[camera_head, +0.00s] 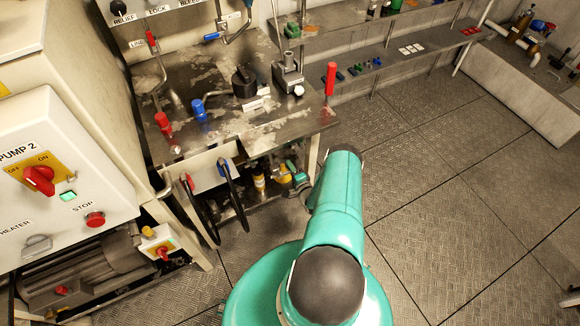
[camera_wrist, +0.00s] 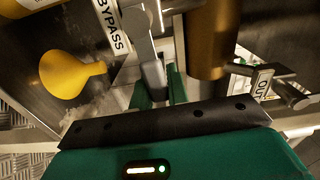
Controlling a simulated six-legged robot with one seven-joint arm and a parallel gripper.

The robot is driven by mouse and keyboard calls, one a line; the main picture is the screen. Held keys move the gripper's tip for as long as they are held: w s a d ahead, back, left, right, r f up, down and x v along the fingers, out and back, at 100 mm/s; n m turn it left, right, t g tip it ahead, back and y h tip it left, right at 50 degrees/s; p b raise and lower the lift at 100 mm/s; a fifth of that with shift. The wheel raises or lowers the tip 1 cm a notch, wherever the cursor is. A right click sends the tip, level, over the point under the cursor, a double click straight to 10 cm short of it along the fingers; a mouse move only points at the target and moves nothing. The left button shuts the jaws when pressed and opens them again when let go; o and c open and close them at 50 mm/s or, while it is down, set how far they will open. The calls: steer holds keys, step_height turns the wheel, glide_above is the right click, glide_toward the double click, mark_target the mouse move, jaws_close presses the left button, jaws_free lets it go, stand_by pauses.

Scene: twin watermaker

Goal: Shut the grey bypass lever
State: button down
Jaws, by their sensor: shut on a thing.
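In the wrist view, a grey metal lever (camera_wrist: 150,60) runs down from the top edge, beside a white label reading BYPASS (camera_wrist: 112,28). My gripper (camera_wrist: 159,88) has its two green fingers on either side of the lever's lower end and is shut on it. The dark palm edge hides the lower part of the fingers. In the head view, my teal arm reaches forward and bends down beside the metal bench. The lever cannot be made out there.
A yellow rounded part (camera_wrist: 70,73) is left of the lever in the wrist view. A brown cylinder (camera_wrist: 212,40) and a pipe with an OUT label (camera_wrist: 262,82) are close on the right. The metal bench (camera_head: 225,130) overhangs low fittings. Floor (camera_head: 455,190) right of it is clear.

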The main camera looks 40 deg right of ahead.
steer(key=shift+s+a+f, duration=0.1)
steer(key=shift+a+f, duration=0.05)
steer(key=shift+f, duration=0.05)
stand_by(0.3)
steer(key=c, duration=1.4)
jaws_free()
steer(key=shift+o, duration=0.2)
steer(key=shift+r, duration=0.1)
steer(key=v, duration=1.3)
steer(key=shift+s, duration=0.35)
steer(key=shift+s+a, duration=0.15)
